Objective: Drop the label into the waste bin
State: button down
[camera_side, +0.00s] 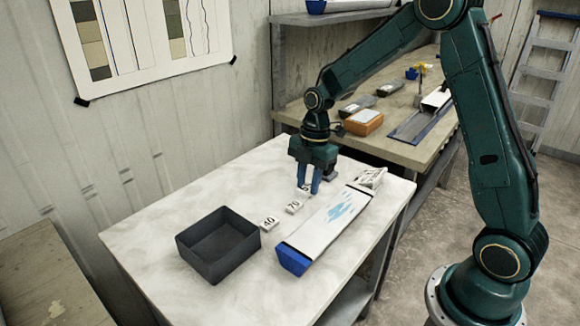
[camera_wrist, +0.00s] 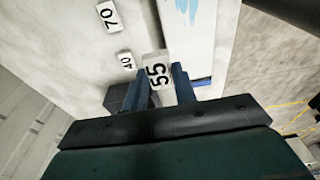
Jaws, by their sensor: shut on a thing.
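My gripper (camera_side: 308,188) is shut on a white label marked 55 (camera_wrist: 158,73), held between its two blue fingers above the white table. The label is small and partly hidden by the fingers in the side view. The waste bin appears to be the open dark grey box (camera_side: 218,247) on the left front of the table, apart from my gripper. It looks empty in the side view.
Labels marked 70 (camera_side: 294,206) and 40 (camera_side: 269,223) lie between my gripper and the box. A long white core liner (camera_side: 330,222) with a blue end cap (camera_side: 293,260) lies to the right. A bench (camera_side: 395,145) with an orange box (camera_side: 363,122) stands behind.

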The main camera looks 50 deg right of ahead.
jog(key=w+a, duration=0.6)
jog(key=a, duration=0.3)
jog(key=w+a, duration=0.5)
jog(key=a, duration=0.4)
jog(key=shift+w+a, duration=0.15)
jog(key=shift+w, duration=0.2)
jog(key=shift+f, duration=0.1)
jog(key=shift+f, duration=2.9)
jog(key=c, duration=1)
grip_release()
jog(key=shift+c, duration=0.2)
jog(key=shift+r, duration=0.1)
